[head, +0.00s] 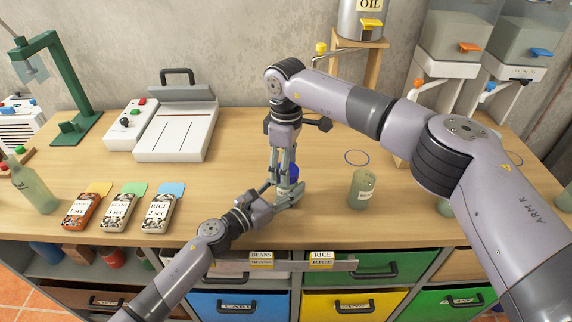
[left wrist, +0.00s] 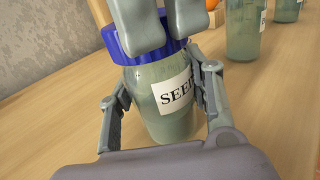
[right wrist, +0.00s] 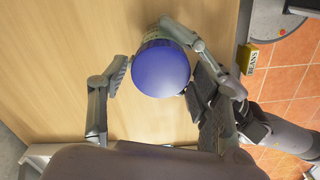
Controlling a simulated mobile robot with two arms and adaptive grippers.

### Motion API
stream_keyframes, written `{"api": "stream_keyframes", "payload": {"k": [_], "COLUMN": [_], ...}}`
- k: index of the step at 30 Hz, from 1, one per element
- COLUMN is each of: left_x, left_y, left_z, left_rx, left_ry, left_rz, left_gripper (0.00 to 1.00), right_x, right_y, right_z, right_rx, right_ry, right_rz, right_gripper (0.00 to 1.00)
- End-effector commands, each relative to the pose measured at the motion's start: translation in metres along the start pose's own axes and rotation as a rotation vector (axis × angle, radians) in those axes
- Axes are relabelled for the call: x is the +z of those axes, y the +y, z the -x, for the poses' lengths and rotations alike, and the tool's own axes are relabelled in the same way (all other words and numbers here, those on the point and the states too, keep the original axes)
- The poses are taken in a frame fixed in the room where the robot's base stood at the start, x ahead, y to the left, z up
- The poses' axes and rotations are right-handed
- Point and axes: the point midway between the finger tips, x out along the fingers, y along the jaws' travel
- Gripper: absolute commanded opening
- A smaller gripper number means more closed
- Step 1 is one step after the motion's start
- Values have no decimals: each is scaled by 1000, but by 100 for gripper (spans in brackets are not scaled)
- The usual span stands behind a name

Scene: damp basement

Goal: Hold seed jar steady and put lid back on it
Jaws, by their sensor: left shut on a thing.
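The seed jar (left wrist: 163,105) is pale green glass with a white SEED label, in the left wrist view. A ribbed blue lid (right wrist: 160,68) sits on its top; it also shows in the head view (head: 294,172). My left gripper (head: 288,200) is shut on the jar's body, one finger on each side. My right gripper (right wrist: 152,58) points down from above, its fingers on either side of the lid. A small gap shows between its left finger and the lid, so it is open. My grippers hide most of the jar in the head view.
A white sealer machine (head: 178,130) is behind. Drawers (head: 353,303) lie below the front edge.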

Motion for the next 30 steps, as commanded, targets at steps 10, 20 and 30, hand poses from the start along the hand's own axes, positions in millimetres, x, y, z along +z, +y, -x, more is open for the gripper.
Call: {"api": "stream_keyframes", "payload": {"k": [10,20,30], "left_x": [-1,-1,-1], "left_y": [0,0,0], "left_z": [0,0,0], "left_rx": [-1,-1,-1], "left_ry": [1,1,1], "left_rz": [1,1,1], "left_gripper": [0,0,0], "right_x": [0,0,0], "right_y": [0,0,0], "right_z": [-1,26,44], "right_rx": [-1,1,-1], "right_ry": [-1,1,-1], "right_rz": [1,2,1], "right_gripper": [68,68,68]}}
